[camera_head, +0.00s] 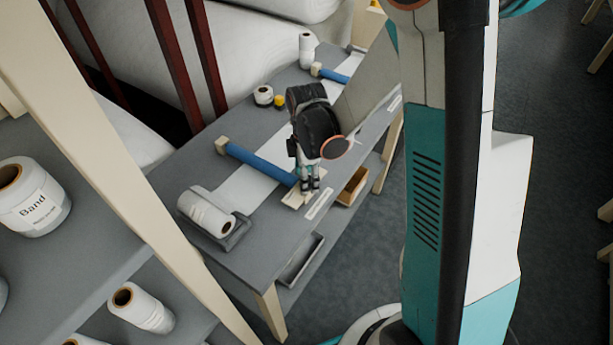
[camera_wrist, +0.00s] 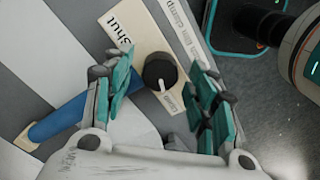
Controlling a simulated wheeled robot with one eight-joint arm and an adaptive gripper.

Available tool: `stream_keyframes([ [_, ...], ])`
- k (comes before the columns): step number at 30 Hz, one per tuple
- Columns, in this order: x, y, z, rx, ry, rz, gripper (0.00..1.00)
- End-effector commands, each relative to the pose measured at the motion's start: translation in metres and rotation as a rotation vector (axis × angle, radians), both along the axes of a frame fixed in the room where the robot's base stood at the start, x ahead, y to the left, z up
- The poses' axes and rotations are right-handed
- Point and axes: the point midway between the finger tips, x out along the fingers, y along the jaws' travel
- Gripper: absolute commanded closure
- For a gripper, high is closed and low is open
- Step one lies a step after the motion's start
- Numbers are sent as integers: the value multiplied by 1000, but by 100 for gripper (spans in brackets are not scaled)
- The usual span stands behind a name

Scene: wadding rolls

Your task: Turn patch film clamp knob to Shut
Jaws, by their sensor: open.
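The clamp knob (camera_wrist: 160,72) is black and round with a pale pointer, on a beige plate (camera_wrist: 137,45) in the wrist view. The pointer aims toward the bottom of the picture, away from the "Shut" label (camera_wrist: 120,27) at the plate's upper left. A second small label (camera_wrist: 173,100) lies below the knob, too small to read surely. My gripper (camera_wrist: 161,75) is open, with one teal-padded finger on each side of the knob; I cannot tell if either touches it. In the head view my gripper (camera_head: 308,184) is over the plate (camera_head: 291,199) and hides the knob.
A blue bar (camera_head: 262,165) crosses the grey table (camera_head: 235,250) beside the plate. A white roll (camera_head: 205,212) lies in a holder at the table's near end. A strip labelled "film Clamp" (camera_wrist: 183,30) runs beside the plate. A shelf with rolls stands at left.

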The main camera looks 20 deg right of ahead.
Motion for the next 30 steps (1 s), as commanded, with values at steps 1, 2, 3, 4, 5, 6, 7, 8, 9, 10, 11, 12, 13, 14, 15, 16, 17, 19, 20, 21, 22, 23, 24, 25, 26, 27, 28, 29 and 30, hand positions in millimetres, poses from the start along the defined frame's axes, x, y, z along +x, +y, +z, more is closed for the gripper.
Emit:
stream_keyframes([
  [1,0,0,0,0,0,0,47],
  [2,0,0,0,0,0,0,47],
  [3,0,0,0,0,0,0,47],
  [4,0,0,0,0,0,0,47],
  [5,0,0,0,0,0,0,47],
  [6,0,0,0,0,0,0,47],
  [7,0,0,0,0,0,0,54],
  [8,0,0,0,0,0,0,61],
  [9,0,0,0,0,0,0,70],
  [10,0,0,0,0,0,0,77],
  [11,0,0,0,0,0,0,84],
  [12,0,0,0,0,0,0,92],
  [13,0,0,0,0,0,0,92],
  [14,0,0,0,0,0,0,92],
  [15,0,0,0,0,0,0,92],
  [16,0,0,0,0,0,0,92],
  [17,0,0,0,0,0,-1,92],
  [19,0,0,0,0,0,-5,92],
  [20,0,0,0,0,0,-8,92],
  [21,0,0,0,0,0,-14,92],
  [22,0,0,0,0,0,-20,92],
  [23,0,0,0,0,0,-29,92],
  [24,0,0,0,0,0,-42,92],
  [25,0,0,-1,0,0,-53,92],
  [26,0,0,-1,0,0,-67,92],
  [27,0,0,-1,0,0,-88,92],
  [28,0,0,-1,0,0,-106,92],
  [29,0,0,-1,0,0,-124,92],
  [30,0,0,-1,0,0,-153,92],
])
